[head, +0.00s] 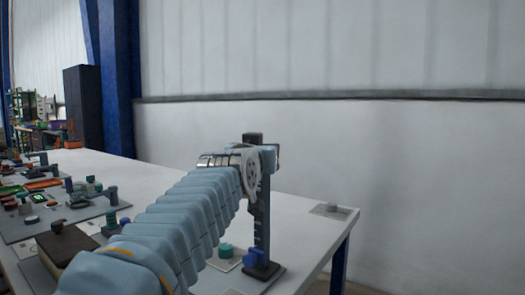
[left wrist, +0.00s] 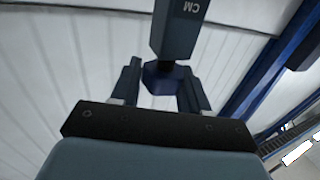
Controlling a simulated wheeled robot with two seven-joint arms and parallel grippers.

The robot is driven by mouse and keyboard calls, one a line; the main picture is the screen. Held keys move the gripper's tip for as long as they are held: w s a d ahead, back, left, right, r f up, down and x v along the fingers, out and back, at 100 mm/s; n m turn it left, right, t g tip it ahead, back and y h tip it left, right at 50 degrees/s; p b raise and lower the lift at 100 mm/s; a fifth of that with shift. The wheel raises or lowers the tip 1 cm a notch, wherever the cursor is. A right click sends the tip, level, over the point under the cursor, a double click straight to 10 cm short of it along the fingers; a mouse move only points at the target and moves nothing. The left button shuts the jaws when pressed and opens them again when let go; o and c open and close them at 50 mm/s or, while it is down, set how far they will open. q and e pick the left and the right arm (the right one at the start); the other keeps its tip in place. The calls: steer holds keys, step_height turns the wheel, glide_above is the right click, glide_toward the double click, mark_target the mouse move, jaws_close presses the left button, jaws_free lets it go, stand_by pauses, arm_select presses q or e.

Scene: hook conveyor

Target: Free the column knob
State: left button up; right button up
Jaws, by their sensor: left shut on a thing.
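The dark upright column (head: 263,210) stands on a small base (head: 262,269) near the right part of the table, with a blue knob (head: 254,258) low at its foot. My left arm reaches across to the column's upper part, and its fingers are hard to make out there in the head view. In the left wrist view my left gripper (left wrist: 162,86) is shut on a dark blue faceted knob (left wrist: 163,76), one finger on each side. A dark piece marked CM (left wrist: 178,28) rises just beyond that knob. My right gripper is in neither view.
A teal knob (head: 226,251) sits left of the column base. Several small fixtures crowd the left side. A white wall stands behind.

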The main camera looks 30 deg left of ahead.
arm_select(q)
steer(key=n+g+y, duration=0.1)
steer(key=y, duration=0.1)
steer(key=n+g+y, duration=0.1)
steer(key=n+y, duration=0.1)
steer(key=y, duration=0.1)
steer(key=shift+n+g, duration=0.3)
steer(key=n+g+y, duration=0.3)
steer(key=y, duration=0.1)
steer(key=shift+n+g, duration=0.3)
steer(key=shift+g, duration=0.1)
steer(key=n+g+y, duration=0.2)
steer(key=n+g, duration=0.1)
steer(key=g, duration=0.1)
steer(key=n+g+y, duration=0.1)
steer(key=n+g, duration=0.1)
steer(key=g, duration=0.2)
steer(key=shift+a+n+y, duration=0.1)
steer(key=shift+n+y, duration=0.3)
steer(key=shift+n+g, duration=0.3)
steer(key=shift+g, duration=0.3)
steer(key=o, duration=0.9)
steer(key=shift+s, duration=0.1)
steer(key=d, duration=0.4)
steer(key=s+d, duration=0.1)
steer(key=d, duration=0.9)
steer(key=shift+s, duration=0.25)
steer(key=shift+a, duration=0.1)
